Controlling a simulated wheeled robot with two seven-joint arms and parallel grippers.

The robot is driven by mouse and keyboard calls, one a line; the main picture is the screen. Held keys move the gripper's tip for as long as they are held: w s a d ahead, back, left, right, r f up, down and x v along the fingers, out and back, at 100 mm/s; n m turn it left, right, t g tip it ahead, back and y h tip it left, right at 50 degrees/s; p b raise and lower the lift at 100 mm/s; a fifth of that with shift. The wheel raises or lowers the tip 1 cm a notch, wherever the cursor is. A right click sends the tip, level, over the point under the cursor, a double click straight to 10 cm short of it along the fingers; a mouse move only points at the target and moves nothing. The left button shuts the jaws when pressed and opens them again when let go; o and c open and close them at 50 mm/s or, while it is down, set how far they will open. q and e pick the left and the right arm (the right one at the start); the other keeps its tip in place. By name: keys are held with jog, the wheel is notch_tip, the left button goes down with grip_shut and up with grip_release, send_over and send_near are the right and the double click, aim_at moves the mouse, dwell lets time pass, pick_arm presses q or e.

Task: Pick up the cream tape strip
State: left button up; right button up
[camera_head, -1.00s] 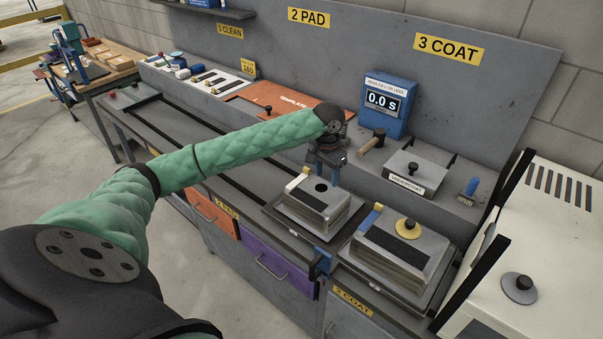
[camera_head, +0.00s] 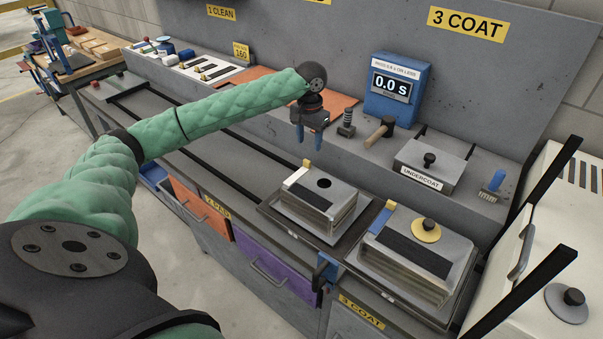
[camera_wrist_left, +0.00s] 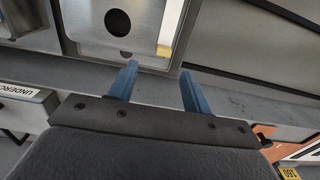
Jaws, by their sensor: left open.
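The cream tape strip (camera_head: 296,177) lies along the left edge of the top of the left grey block (camera_head: 322,199), with a yellow tab (camera_head: 307,165) at its back end. In the left wrist view the cream strip (camera_wrist_left: 171,22) shows at the top, its yellow end towards my fingers. My left gripper (camera_head: 310,140) is open and empty, fingers pointing down, above and behind the block, apart from the strip. In the left wrist view its blue fingers (camera_wrist_left: 158,72) are spread. My right gripper is not in view.
A white cabinet (camera_head: 545,250) bounds the right side.

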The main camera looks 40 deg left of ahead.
aim_at(307, 161)
pick_arm(q)
jog(key=shift+w+a+f, duration=0.2)
jog(key=shift+f, duration=0.4)
jog(key=shift+s+d+f, duration=0.1)
jog(key=shift+s+f, duration=0.05)
jog(key=shift+f, duration=0.25)
jog(key=shift+f+p, duration=0.5)
jog(key=shift+f, duration=0.4)
jog(key=f+p, duration=0.1)
jog(key=f, duration=0.1)
jog(key=f+p, duration=0.1)
jog(key=f, duration=0.1)
jog(key=shift+s+a+p, duration=0.2)
jog(key=shift+p, duration=0.2)
jog(key=shift+f, duration=0.45)
grip_shut()
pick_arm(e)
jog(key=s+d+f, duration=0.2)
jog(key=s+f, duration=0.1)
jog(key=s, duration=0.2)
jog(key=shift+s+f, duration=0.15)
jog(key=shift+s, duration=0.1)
pick_arm(q)
jog(key=shift+r, duration=0.1)
